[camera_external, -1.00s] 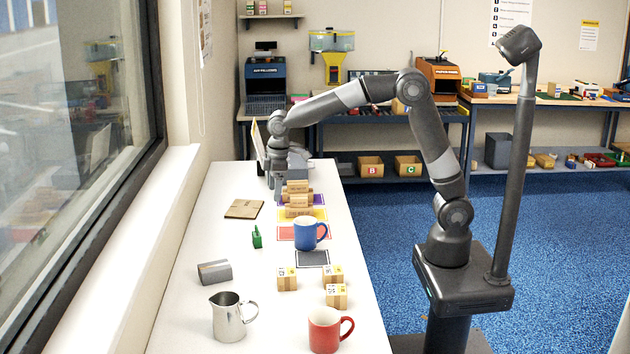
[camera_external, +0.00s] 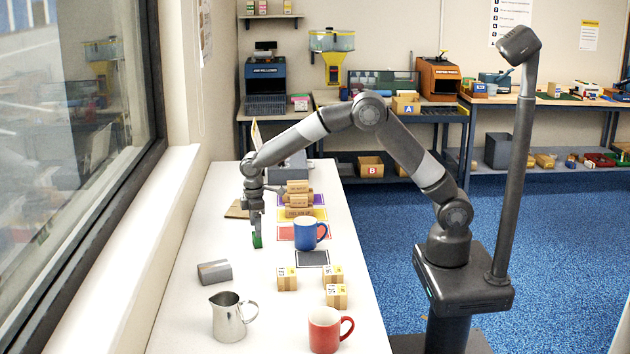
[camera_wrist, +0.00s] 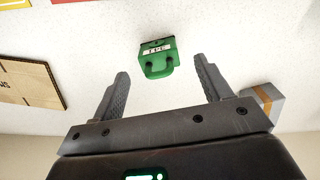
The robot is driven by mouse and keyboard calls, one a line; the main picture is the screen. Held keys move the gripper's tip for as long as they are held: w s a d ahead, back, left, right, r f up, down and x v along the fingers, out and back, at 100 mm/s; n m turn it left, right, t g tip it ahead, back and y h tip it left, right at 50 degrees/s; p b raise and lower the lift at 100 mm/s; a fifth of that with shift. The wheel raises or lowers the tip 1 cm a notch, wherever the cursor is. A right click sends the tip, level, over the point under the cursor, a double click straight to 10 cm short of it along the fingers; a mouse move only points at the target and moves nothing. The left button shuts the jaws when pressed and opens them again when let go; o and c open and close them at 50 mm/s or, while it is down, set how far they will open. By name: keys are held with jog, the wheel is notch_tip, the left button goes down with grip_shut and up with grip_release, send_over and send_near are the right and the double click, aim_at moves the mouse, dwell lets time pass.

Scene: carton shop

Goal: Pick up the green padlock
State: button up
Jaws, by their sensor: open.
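The green padlock (camera_external: 257,240) stands on the white table, just below my gripper (camera_external: 255,222) in the external view, which partly hides it. In the wrist view the padlock (camera_wrist: 156,58) shows a white label with dark lettering. It lies ahead of and between the two open fingers of my gripper (camera_wrist: 160,82), and no finger appears to touch it. The gap between the fingers is empty.
A blue mug (camera_external: 306,234) stands right of the padlock, near coloured mats and stacked wooden pieces (camera_external: 298,200). A grey block (camera_external: 214,272), steel pitcher (camera_external: 229,316), red mug (camera_external: 324,330) and small boxes (camera_external: 287,279) stand nearer. Flat cardboard (camera_wrist: 27,82) lies left in the wrist view.

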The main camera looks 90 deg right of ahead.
aim_at(257, 240)
notch_tip(257, 240, down, 5)
dwell(0.3)
jog(key=shift+c, duration=0.5)
jog(key=c, duration=1.2)
jog(key=shift+r, duration=0.1)
